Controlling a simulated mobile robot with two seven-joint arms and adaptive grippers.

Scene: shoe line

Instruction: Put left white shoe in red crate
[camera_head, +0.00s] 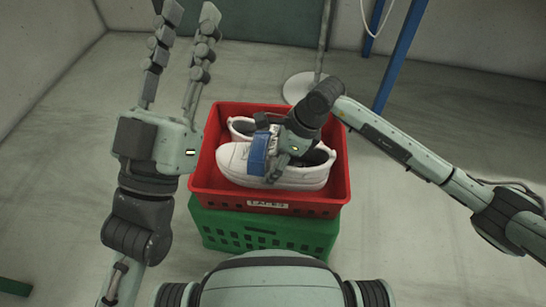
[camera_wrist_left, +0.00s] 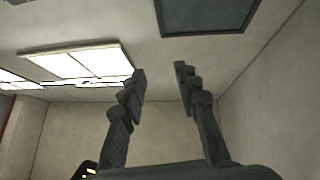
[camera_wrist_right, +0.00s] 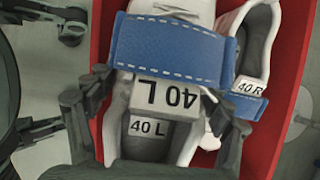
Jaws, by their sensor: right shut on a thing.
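The left white shoe (camera_head: 308,178), with a blue strap (camera_head: 258,152), is in the near part of the red crate (camera_head: 222,192). Its 40 L labels show in the right wrist view (camera_wrist_right: 148,128). My right gripper (camera_head: 272,152) is over the crate, shut on this shoe around its tongue and hiding part of it. The other white shoe (camera_head: 240,127), marked 40 R in the right wrist view (camera_wrist_right: 250,88), is behind it in the crate. My left gripper (camera_head: 187,12) is open and empty, left of the crate, fingers pointing up in the picture.
The red crate is stacked on a green crate (camera_head: 215,232). A round pale stand base (camera_head: 296,88) with a pole and a blue post (camera_head: 398,55) are behind it. Another green object (camera_head: 15,288) is at the lower left. The floor on both sides is mostly clear.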

